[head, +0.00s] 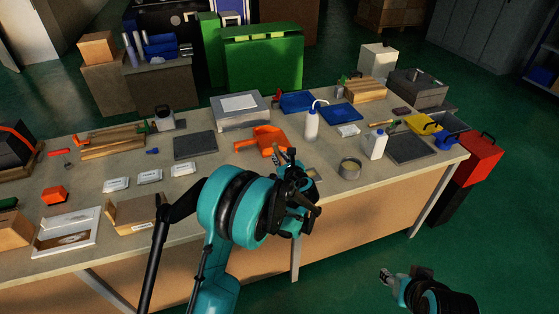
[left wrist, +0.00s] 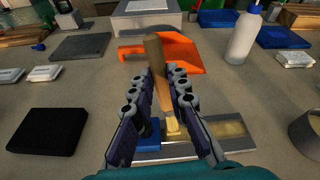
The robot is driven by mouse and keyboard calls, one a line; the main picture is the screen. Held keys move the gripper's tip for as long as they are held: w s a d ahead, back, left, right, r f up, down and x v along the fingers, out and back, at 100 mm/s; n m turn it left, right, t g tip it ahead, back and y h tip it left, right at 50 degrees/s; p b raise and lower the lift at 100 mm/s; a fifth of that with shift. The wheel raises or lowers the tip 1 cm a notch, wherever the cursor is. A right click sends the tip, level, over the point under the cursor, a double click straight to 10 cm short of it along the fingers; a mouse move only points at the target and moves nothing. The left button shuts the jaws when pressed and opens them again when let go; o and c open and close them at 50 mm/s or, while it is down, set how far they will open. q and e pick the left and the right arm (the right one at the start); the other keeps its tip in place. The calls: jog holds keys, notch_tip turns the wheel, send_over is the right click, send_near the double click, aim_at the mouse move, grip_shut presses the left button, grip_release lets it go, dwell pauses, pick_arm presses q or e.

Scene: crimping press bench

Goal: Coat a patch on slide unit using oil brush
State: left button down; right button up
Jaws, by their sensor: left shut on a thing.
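My left gripper (head: 288,160) is over the front middle of the bench. In the left wrist view, its fingers (left wrist: 166,92) are shut on the oil brush (left wrist: 156,62), held by its wooden handle. The handle's top leans a little left and the pale bristles (left wrist: 172,126) point down. Below them is the slide unit (left wrist: 165,153), a low grey metal piece with a blue part and a yellowish area on the right. Whether the bristles touch it I cannot tell; the fingers hide part of it. My right gripper (head: 386,275) is low at the right, away from the bench.
An orange scoop-like tray (left wrist: 188,50) lies just beyond the brush. A white squeeze bottle (left wrist: 243,38) stands behind right, and a round tin (left wrist: 306,130) stands close on the right. A black block (left wrist: 47,131) lies left. Bare bench (left wrist: 95,90) shows between them.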

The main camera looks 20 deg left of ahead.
pick_arm(q)
notch_tip(320, 180, up, 5)
jog(key=p, duration=0.3)
jog(key=shift+a+r, duration=0.1)
jog(key=shift+r, duration=0.1)
pick_arm(e)
jog(key=r, duration=0.3)
jog(key=shift+s+a+r, duration=0.15)
jog(key=shift+s+r, duration=0.05)
jog(key=shift+s, duration=0.15)
